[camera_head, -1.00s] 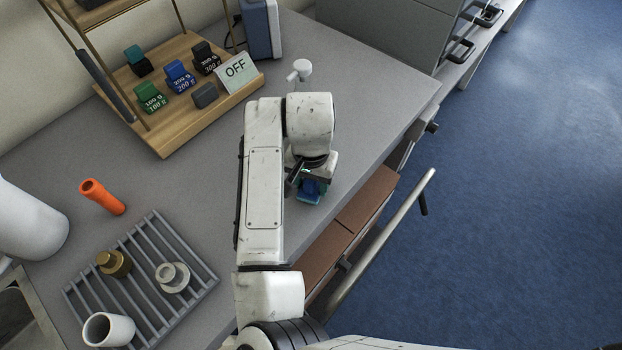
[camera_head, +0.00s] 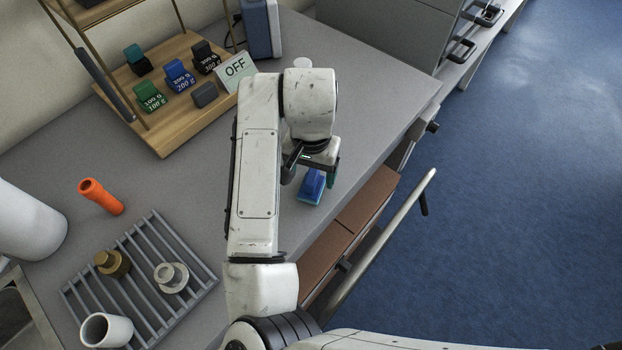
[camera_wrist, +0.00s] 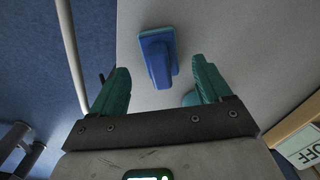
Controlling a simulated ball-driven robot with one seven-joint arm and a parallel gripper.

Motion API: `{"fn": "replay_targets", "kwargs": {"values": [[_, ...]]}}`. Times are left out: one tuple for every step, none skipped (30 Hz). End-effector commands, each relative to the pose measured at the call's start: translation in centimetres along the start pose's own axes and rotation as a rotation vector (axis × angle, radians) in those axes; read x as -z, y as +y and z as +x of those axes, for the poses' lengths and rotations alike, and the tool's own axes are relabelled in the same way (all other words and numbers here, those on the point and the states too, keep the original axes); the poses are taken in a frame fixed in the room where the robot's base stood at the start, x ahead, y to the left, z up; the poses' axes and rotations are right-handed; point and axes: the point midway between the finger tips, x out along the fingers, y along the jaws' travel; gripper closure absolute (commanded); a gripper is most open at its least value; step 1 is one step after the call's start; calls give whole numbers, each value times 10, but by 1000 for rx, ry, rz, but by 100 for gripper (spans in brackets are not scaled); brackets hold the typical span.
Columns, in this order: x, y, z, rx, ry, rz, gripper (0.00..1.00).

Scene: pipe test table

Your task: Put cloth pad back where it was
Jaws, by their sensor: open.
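A blue block-like piece on a wider, lighter blue base, which looks like the cloth pad (camera_head: 311,186), rests on the grey table near its right edge. It also shows in the wrist view (camera_wrist: 158,57), beyond and between the fingertips. My gripper (camera_head: 311,174) is above it, with green fingers spread apart and nothing held between them. In the wrist view my gripper (camera_wrist: 160,68) shows clear gaps on both sides of the pad. A small teal shape (camera_wrist: 190,98) beside the right finger is partly hidden, and I cannot tell what it is.
Open brown drawers (camera_head: 340,238) lie below the table's right edge.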

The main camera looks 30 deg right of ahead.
Motion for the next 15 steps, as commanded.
{"fn": "replay_targets", "kwargs": {"values": [[1,0,-10,4,3,3,22],[1,0,-17,3,2,3,22],[1,0,-25,3,3,4,22],[1,0,-31,3,2,3,22],[0,0,-38,3,2,3,22],[0,-1,-46,4,0,2,22],[0,0,-51,4,1,3,22],[1,0,-56,3,1,4,22],[0,-1,-62,4,-1,2,22],[0,-1,-66,4,-1,2,22],[0,-1,-69,3,-1,2,22],[0,-1,-73,4,-1,2,22],[0,-1,-75,2,-1,1,22],[0,0,-76,1,-1,1,22],[0,0,-78,1,-1,1,22]]}}
